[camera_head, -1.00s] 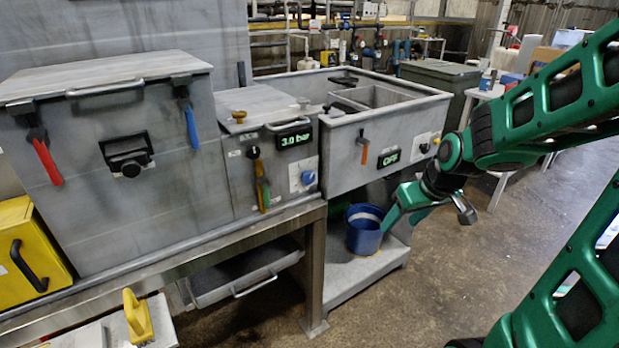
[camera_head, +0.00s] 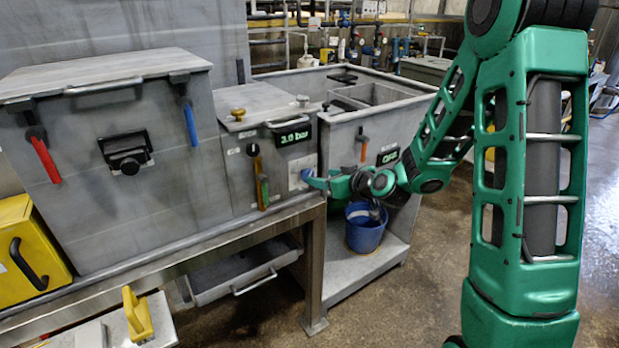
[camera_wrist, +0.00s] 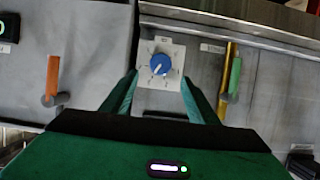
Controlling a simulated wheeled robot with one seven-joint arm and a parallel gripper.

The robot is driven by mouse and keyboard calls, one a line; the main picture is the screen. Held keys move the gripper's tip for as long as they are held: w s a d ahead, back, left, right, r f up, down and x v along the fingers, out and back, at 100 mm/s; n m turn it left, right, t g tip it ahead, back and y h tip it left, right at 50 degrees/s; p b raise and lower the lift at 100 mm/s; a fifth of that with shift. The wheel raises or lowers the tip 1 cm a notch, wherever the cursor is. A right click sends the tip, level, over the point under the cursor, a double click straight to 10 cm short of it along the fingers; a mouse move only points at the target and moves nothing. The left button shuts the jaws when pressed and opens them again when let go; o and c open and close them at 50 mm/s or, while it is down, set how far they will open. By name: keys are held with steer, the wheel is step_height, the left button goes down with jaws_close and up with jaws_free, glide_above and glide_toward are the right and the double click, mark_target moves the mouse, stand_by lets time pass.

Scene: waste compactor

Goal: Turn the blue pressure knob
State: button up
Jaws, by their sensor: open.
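The blue pressure knob (camera_wrist: 160,64) sits on a white square dial plate (camera_wrist: 148,82) on the grey panel, and a light pointer line shows on its face. In the wrist view my gripper (camera_wrist: 160,82) is open, with one green finger on each side of the plate's lower part and the knob centred ahead between them. I see no contact with the knob. In the head view my gripper (camera_head: 312,180) reaches the dial plate (camera_head: 298,174) from the right and largely hides the knob. A display above the dial (camera_head: 293,136) reads 3.0 bar.
A green-handled lever (camera_wrist: 235,76) and an orange-handled lever (camera_wrist: 53,78) flank the dial in the wrist view. A second display (camera_head: 388,156) reads OFF. A blue bucket (camera_head: 364,232) stands on the low shelf below my arm.

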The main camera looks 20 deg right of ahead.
mark_target(309, 175)
steer(key=x, duration=0.8)
steer(key=shift+c, duration=0.6)
steer(key=c, duration=0.9)
steer(key=shift+a, duration=0.1)
